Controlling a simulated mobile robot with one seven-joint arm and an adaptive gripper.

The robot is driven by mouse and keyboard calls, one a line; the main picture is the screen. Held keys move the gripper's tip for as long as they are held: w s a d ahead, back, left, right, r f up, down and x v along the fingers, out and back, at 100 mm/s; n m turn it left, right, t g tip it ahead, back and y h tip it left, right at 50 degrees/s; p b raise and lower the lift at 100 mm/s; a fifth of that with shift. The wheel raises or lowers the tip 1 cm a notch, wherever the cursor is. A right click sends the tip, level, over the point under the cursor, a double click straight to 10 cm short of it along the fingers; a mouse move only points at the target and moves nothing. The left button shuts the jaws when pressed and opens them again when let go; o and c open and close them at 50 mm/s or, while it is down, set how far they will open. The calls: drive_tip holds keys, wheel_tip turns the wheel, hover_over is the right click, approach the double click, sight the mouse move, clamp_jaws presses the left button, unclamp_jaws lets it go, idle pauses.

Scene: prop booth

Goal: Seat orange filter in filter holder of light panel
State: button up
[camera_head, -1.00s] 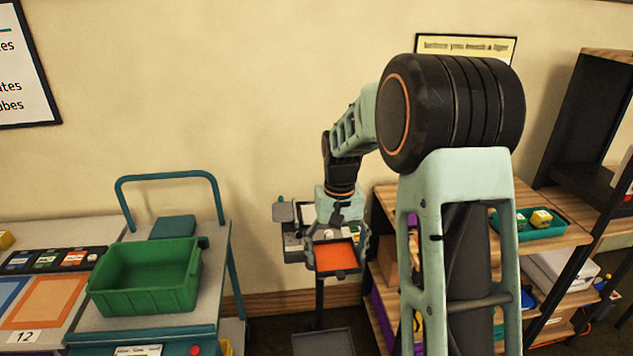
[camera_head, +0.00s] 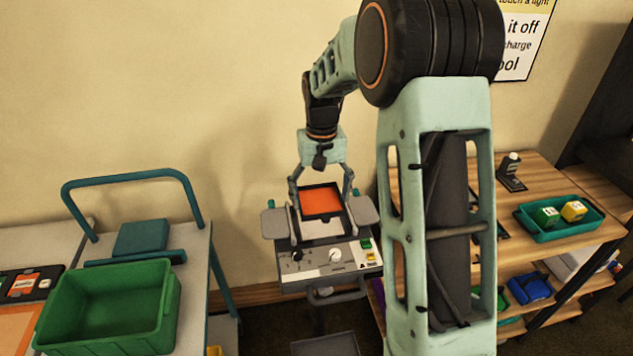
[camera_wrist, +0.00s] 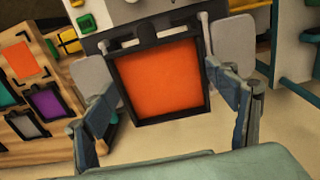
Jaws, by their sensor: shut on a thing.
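The orange filter (camera_head: 322,202), a flat orange square in a black frame, is in my gripper (camera_head: 321,190). It also shows in the wrist view (camera_wrist: 161,78), with the gripper's fingers (camera_wrist: 165,98) shut on its left and right edges. The light panel (camera_head: 308,262) is a grey unit with knobs, a front handle and grey side flaps. The filter overlaps the panel's white face (camera_head: 322,229) between the flaps. The filter holder is mostly hidden behind the filter and fingers. I cannot tell whether the frame touches it.
A teal trolley with a green bin (camera_head: 110,305) stands left. A wooden shelf unit on the right carries a teal tray (camera_head: 560,232) with blocks. In the wrist view, other framed filters, including a purple one (camera_wrist: 47,102), are on wood at the left.

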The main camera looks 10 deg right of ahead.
sight(320, 225)
drive_tip(key=shift+w+f, duration=0.1)
drive_tip(key=shift+f+b, duration=0.65)
drive_tip(key=shift+f, duration=0.1)
drive_tip(key=shift+f+b, duration=1.35)
drive_tip(key=shift+f, duration=0.65)
drive_tip(key=shift+f+b, duration=0.4)
drive_tip(key=shift+f, duration=0.2)
drive_tip(key=o, duration=1.4)
drive_tip(key=shift+o, duration=0.2)
wheel_tip(320, 225, up, 12)
drive_tip(key=shift+r, duration=0.1)
